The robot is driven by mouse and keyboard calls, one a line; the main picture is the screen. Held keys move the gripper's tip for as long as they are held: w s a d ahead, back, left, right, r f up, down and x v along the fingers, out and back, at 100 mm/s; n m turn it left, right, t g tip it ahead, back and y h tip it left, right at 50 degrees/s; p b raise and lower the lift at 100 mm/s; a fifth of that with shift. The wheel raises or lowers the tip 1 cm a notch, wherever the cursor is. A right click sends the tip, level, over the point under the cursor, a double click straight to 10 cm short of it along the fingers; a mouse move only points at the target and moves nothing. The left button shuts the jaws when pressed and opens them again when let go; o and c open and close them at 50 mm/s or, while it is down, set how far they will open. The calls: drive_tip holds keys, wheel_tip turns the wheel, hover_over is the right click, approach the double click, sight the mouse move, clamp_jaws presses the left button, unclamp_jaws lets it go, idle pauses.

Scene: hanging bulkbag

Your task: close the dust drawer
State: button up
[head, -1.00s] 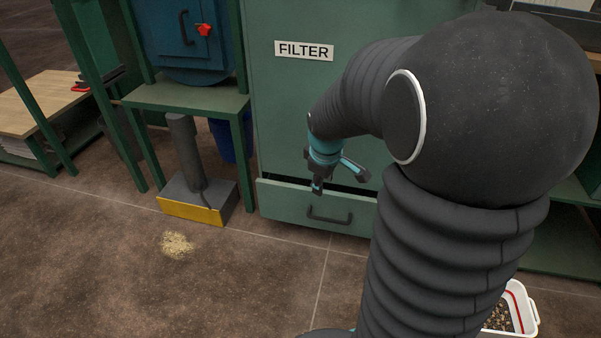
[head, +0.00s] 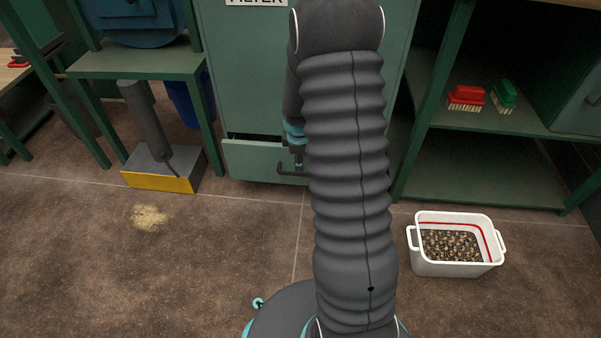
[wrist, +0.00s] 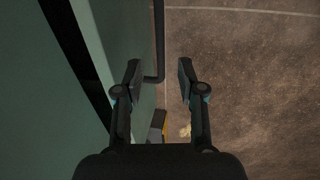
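The dust drawer (head: 252,160) is the green front low in the green filter cabinet (head: 245,75). It stands out a little, with a dark gap behind its top edge. Its dark handle (head: 287,170) is partly hidden by my arm. My gripper (head: 297,157) is at the drawer front by the handle, mostly hidden in the head view. In the wrist view my gripper (wrist: 160,80) is open and empty. The handle (wrist: 159,40) appears between the two fingers, untouched as far as I can see. The drawer front (wrist: 125,40) lies left of it.
A white bin of grains (head: 425,265) stands on the floor at right. A grey box with a yellow front (head: 160,182) and a small grain pile (head: 149,217) are at left. Red (head: 466,95) and green (head: 504,95) brushes lie on a shelf. The floor before the drawer is open.

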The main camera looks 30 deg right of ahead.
sight(301, 174)
drive_tip(key=f, duration=0.2)
drive_tip(key=w+f, duration=0.1)
drive_tip(key=f, duration=0.2)
drive_tip(key=f+b, duration=0.1)
drive_tip(key=f, duration=0.1)
drive_tip(key=shift+w+d+f, duration=0.15)
drive_tip(key=shift+d, duration=0.25)
clamp_jaws()
